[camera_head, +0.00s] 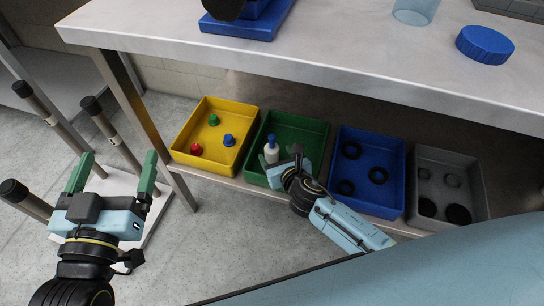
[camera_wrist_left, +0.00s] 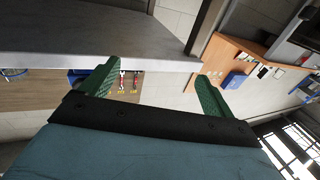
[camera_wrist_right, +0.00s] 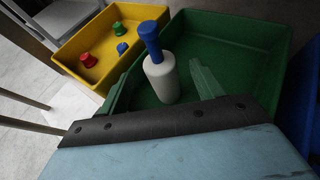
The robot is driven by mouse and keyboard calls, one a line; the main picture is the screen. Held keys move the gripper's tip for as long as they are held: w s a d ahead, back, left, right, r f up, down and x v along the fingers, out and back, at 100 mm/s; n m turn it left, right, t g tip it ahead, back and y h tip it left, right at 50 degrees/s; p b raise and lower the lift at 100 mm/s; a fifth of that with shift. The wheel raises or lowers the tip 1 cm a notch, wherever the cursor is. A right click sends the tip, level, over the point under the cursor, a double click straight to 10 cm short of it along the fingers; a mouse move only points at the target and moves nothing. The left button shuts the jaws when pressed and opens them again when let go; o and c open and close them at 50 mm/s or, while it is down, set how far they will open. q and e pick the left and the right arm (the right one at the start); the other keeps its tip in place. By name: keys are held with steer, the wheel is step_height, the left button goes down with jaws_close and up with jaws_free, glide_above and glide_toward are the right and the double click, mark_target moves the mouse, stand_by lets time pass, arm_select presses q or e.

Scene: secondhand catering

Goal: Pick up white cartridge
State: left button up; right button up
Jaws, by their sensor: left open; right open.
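The white cartridge (camera_head: 271,154) with a blue top stands upright in the green bin on the lower shelf. It also shows in the right wrist view (camera_wrist_right: 162,76), between the green fingers of my right gripper (camera_wrist_right: 163,92). My right gripper is open around or just short of the cartridge; I cannot tell whether a finger touches it. In the head view my right gripper (camera_head: 288,168) reaches over the green bin (camera_head: 312,132), its fingers partly hidden.
A yellow bin (camera_head: 238,108) with small red, green and blue pieces stands to the left. A blue bin (camera_head: 370,143) with black rings and a grey bin (camera_head: 447,160) stand to the right. The metal tabletop (camera_head: 330,50) overhangs the shelf. Black-tipped posts (camera_head: 110,130) stand at the left.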

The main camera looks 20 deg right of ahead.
mark_target(275, 153)
steer(key=b+x, duration=0.2)
steer(key=x, duration=0.1)
steer(key=shift+f, duration=0.35)
steer(key=shift+w+f+b, duration=0.15)
steer(key=shift+w+b, duration=0.3)
steer(key=shift+w, duration=0.15)
arm_select(q)
step_height(275, 153, up, 8)
steer(key=s+t+h, duration=0.2)
steer(key=t, duration=0.4)
steer(key=shift+s+d, duration=0.2)
steer(key=shift+s, duration=0.15)
steer(key=shift+f, duration=0.1)
arm_select(e)
steer(key=shift+c, duration=0.5)
steer(key=c, duration=1)
arm_select(q)
steer(key=shift+w, duration=0.1)
